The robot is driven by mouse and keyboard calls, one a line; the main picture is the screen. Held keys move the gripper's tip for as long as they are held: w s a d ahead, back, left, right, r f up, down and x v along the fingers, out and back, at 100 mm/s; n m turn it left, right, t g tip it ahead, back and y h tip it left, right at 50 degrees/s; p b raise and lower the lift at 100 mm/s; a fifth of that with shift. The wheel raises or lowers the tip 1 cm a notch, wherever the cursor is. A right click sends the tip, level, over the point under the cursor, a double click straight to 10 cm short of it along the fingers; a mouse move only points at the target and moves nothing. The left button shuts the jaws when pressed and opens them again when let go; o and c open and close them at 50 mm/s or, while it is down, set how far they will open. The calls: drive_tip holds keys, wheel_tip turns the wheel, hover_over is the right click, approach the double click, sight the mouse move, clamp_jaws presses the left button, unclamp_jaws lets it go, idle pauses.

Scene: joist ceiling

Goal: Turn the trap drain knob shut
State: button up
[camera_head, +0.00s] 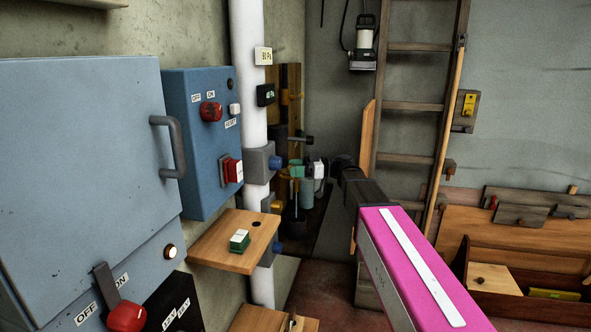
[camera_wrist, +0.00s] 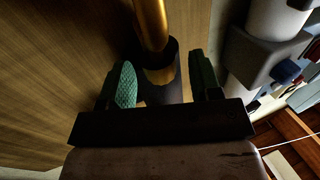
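My gripper (camera_wrist: 161,80) is open in the wrist view, its green-padded fingers wide apart. A brass-coloured tube in a dark collar (camera_wrist: 160,74) shows in the gap; I cannot tell whether it is between the fingers or beyond them. No finger visibly presses on it. Blue knobs sit on grey blocks on the white pipe in the head view, an upper one (camera_head: 275,162) and a lower one (camera_head: 277,248). A blue knob (camera_wrist: 286,72) also shows right of my gripper in the wrist view. No readable label marks the trap drain knob. My magenta arm partly hides the area around my gripper.
A blue control box (camera_head: 198,140) and a larger blue cabinet (camera_head: 80,150) stand at the left. A wooden shelf (camera_head: 215,250) with a green-and-white switch (camera_head: 240,240) juts out near the pipe. A ladder (camera_head: 412,105) and a wooden crate (camera_head: 500,308) are at the right.

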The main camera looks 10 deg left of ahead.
drive_tip(key=c, duration=0.8)
drive_tip(key=shift+s+t, duration=0.1)
drive_tip(key=shift+t, duration=0.2)
drive_tip(key=m+t, duration=0.1)
drive_tip(key=t, duration=0.1)
drive_tip(key=m+t, duration=0.2)
drive_tip(key=t, duration=0.1)
drive_tip(key=shift+s+m, duration=0.3)
drive_tip(key=shift+s, duration=0.1)
drive_tip(key=shift+m+t+h, duration=0.7)
drive_tip(key=shift+m+t, duration=1.2)
drive_tip(key=shift+t, duration=0.9)
drive_tip(key=o, duration=0.9)
